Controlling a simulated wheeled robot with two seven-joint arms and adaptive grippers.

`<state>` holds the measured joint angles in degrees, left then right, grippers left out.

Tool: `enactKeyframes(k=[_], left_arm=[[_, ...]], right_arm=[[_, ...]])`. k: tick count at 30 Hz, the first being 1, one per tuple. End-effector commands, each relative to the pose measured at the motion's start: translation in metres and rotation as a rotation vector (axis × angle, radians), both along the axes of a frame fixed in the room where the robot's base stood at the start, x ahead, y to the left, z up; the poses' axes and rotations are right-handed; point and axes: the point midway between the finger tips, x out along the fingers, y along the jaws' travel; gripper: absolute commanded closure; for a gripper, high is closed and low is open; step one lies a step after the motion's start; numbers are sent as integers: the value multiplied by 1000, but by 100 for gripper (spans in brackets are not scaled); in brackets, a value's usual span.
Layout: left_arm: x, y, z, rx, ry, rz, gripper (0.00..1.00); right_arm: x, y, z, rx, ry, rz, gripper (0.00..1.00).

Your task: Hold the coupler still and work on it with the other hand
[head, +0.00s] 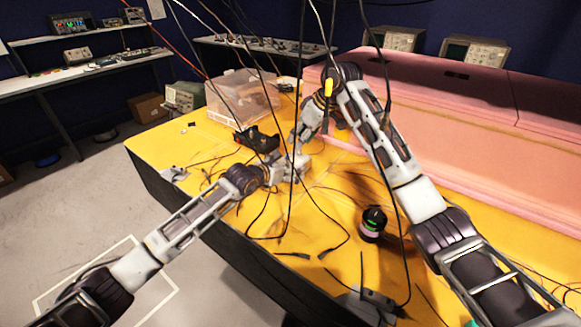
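My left gripper (284,172) ends over the middle of the yellow tabletop, its arm coming from the lower left. My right arm comes from the lower right, bends at the top and drops down, so that my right gripper (299,157) is right next to the left one. The two overlap in this view, and I cannot tell if they touch. The fingers are too small and crowded to show whether either gripper is open or shut. I cannot make out the coupler; anything between the grippers is hidden or too small.
A black device (258,139) and a clear plastic bin (243,97) are behind the grippers. A dark cylinder with a green ring (373,222) stands on the yellow table (225,218) at right. Loose cables cross the table and hang in front. Pink foam (450,125) lies behind.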

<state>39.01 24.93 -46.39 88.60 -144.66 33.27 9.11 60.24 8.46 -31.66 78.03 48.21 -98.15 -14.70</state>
Motion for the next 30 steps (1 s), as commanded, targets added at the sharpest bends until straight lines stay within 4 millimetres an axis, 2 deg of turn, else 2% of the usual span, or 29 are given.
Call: enactKeyframes(k=[7,20,30], left_arm=[[10,-8,-4,0,-1,0,0],[12,-9,-6,1,-1,0,1],[12,-9,-6,1,-1,0,45]], right_arm=[[0,0,0,0,0,0,64],[0,0,0,0,0,0,64],[0,0,0,0,0,0,64]])
